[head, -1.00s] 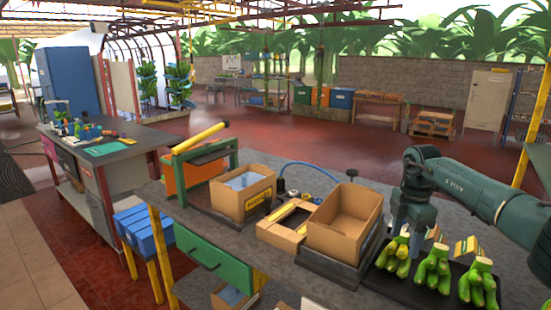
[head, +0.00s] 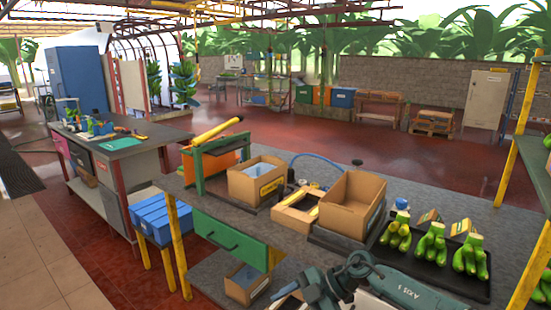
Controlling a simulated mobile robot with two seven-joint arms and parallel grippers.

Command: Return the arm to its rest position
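My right arm (head: 372,282) shows at the bottom edge, right of the middle, in the head view. It is folded low in front of the grey worktop, its dark wrist links (head: 322,290) running down out of the picture. Its gripper is not visible. My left arm and gripper are not in view. Green banana clusters (head: 431,247) stand in a row on a black tray (head: 446,279) at the right of the worktop, clear of the arm.
An open cardboard box (head: 348,209) stands left of the tray. Another lined box (head: 258,184) is farther left. A low cardboard frame (head: 297,212) lies between them. A yellow post (head: 524,245) rises at the right. A green drawer (head: 230,240) is at the worktop's front.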

